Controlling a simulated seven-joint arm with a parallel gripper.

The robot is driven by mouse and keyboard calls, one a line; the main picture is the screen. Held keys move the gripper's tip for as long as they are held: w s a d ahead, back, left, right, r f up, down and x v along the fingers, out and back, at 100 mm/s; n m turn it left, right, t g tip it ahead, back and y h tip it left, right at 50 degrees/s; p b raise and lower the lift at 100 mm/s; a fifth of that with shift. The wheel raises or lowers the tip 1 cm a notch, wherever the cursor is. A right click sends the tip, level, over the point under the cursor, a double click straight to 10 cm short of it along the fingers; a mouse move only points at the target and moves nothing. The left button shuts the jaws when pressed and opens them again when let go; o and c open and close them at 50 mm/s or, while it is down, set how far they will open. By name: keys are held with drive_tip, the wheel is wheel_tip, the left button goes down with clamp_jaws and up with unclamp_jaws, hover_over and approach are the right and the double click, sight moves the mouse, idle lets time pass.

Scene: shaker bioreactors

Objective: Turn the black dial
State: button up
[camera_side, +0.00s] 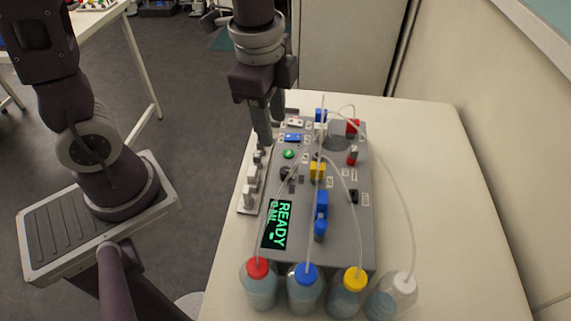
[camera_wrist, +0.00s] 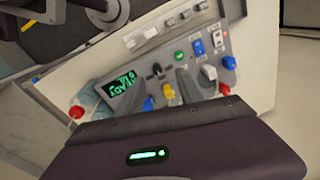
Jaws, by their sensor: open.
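The black dial (camera_side: 285,173) is a small dark knob on the sloped grey panel, between the green button (camera_side: 289,154) and the lit display (camera_side: 277,224) reading READY. In the wrist view the dial (camera_wrist: 157,70) appears between my two fingers, beyond their tips. My gripper (camera_side: 268,132) is open and empty, pointing down above the panel's far left part, apart from the dial. In the wrist view its grey fingers (camera_wrist: 162,80) are spread. Which way the dial points is too small to tell.
Blue and white switches (camera_side: 293,137) are beside the gripper. A strip with white blocks (camera_side: 252,178) lies along the panel's left. Yellow (camera_side: 317,170) and blue (camera_side: 321,213) fittings stand on the panel. Tubes run to capped bottles (camera_side: 306,289) in front. The table's right side is clear.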

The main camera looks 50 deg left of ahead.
sight(286, 170)
drive_tip(key=f+m, duration=0.1)
drive_tip(key=w+d+f, duration=0.1)
drive_tip(key=f+m+g, duration=0.1)
drive_tip(key=f, duration=0.1)
drive_tip(key=shift+w+d+m, duration=0.15)
drive_tip(key=shift+d+m, duration=0.15)
drive_tip(key=shift+d, duration=0.1)
wheel_tip(286, 170, down, 7)
drive_tip(key=shift+w+f, duration=0.1)
clamp_jaws()
